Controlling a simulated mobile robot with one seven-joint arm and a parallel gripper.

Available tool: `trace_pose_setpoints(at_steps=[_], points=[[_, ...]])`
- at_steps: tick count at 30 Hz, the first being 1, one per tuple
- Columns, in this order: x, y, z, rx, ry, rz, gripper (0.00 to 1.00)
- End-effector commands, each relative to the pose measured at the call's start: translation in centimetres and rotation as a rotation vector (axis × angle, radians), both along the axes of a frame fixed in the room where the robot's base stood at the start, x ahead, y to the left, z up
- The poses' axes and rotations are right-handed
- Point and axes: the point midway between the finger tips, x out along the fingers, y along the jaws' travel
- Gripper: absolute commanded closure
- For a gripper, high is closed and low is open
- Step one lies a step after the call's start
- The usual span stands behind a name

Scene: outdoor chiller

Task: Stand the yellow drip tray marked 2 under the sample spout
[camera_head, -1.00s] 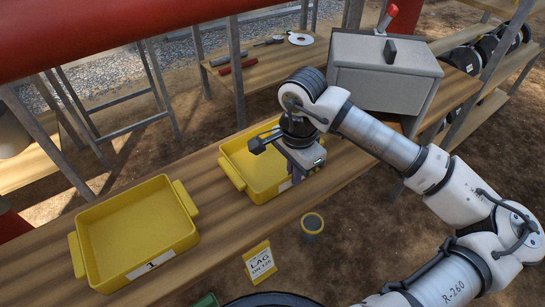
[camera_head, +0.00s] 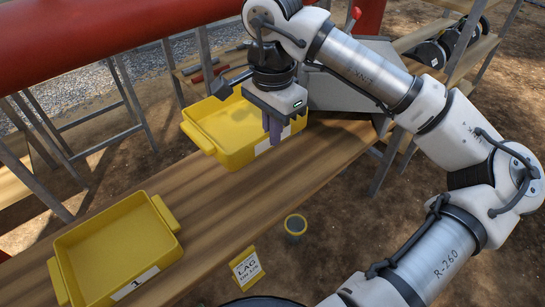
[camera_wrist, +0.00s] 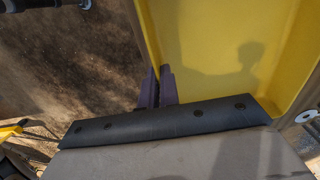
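A yellow drip tray (camera_head: 215,148) with a white label on its front is at the middle of the head view, beyond the bench's near edge. Its number is partly hidden by my gripper (camera_head: 272,128). My gripper points down at the tray's near wall, its purple fingers close together. In the wrist view the fingers (camera_wrist: 158,88) pinch the tray wall (camera_wrist: 152,40) between them. The tray looks raised off the bench, but the gap is unclear. Another yellow tray marked 1 (camera_head: 68,268) sits on the bench at lower left. I cannot make out the sample spout.
The wooden bench (camera_head: 195,200) is clear between the trays. A grey box (camera_head: 335,92) stands behind the held tray to the right. A thick red pipe (camera_head: 110,35) crosses above. A yellow-rimmed cup (camera_head: 295,226) and a LAG sign (camera_head: 247,268) are near the front.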

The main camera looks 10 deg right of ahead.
Motion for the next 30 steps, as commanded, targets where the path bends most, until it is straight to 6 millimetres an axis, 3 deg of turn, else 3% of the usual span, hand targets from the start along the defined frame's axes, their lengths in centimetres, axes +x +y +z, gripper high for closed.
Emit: trace_pose_setpoints(at_steps=[1,6,12,19,30], points=[[0.1,0.0,2.2,-0.001,-0.005,-0.001,1.00],[0.1,0.0,7.4,-0.001,-0.003,-0.002,1.00],[0.0,0.0,11.8,-0.002,-0.002,-0.003,1.00],[0.0,0.0,13.9,0.000,0.000,-0.001,1.00],[0.0,0.0,14.2,0.001,0.000,-0.001,1.00]])
